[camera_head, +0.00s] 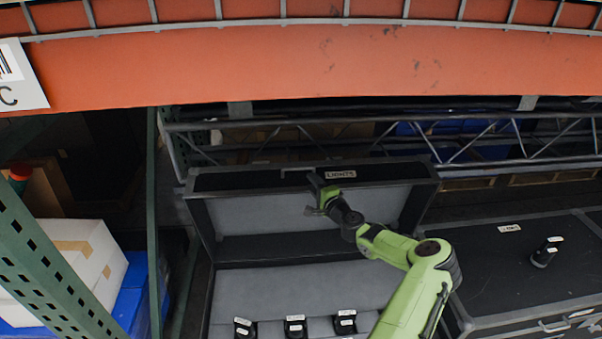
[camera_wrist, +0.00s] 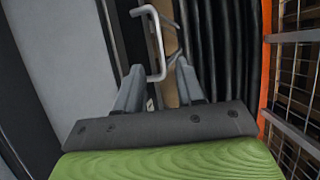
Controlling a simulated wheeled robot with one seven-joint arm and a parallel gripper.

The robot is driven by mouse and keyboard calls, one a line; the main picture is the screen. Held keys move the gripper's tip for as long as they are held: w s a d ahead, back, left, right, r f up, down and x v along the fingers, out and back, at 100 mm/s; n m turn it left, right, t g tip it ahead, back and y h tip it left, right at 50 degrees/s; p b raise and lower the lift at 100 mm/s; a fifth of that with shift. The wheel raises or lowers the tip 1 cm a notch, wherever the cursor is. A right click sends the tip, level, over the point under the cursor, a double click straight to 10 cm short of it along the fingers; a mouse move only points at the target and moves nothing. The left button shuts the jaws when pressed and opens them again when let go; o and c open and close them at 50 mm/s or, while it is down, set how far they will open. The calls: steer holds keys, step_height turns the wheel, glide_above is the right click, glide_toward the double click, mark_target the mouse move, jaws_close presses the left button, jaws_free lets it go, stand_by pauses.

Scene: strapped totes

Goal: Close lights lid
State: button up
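The lights case stands open in the head view, its lid (camera_head: 265,213) raised upright at the back with a grey lining and a "LIGHTS" label (camera_head: 340,174) on its top edge. My gripper (camera_head: 317,190) is in front of the lid, close to its top edge, left of the label. In the wrist view my gripper (camera_wrist: 159,78) has its two fingers apart. A grey metal bar handle (camera_wrist: 158,50) shows just beyond and between the fingertips. I cannot tell whether they touch it. The case's bottom (camera_head: 290,285) is partly hidden by my arm.
Several small black items with white labels (camera_head: 296,326) stand in the case. A closed black case (camera_head: 500,270) is on the right with a small black item (camera_head: 545,252) on top. An orange beam (camera_head: 300,65) crosses above; a green rack post (camera_head: 45,265) and white box (camera_head: 85,255) are left.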

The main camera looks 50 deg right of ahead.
mark_target(302, 182)
steer(key=x, duration=0.8)
steer(key=shift+a+b, duration=0.1)
steer(key=shift+b, duration=0.25)
steer(key=shift+c, duration=0.5)
jaws_close()
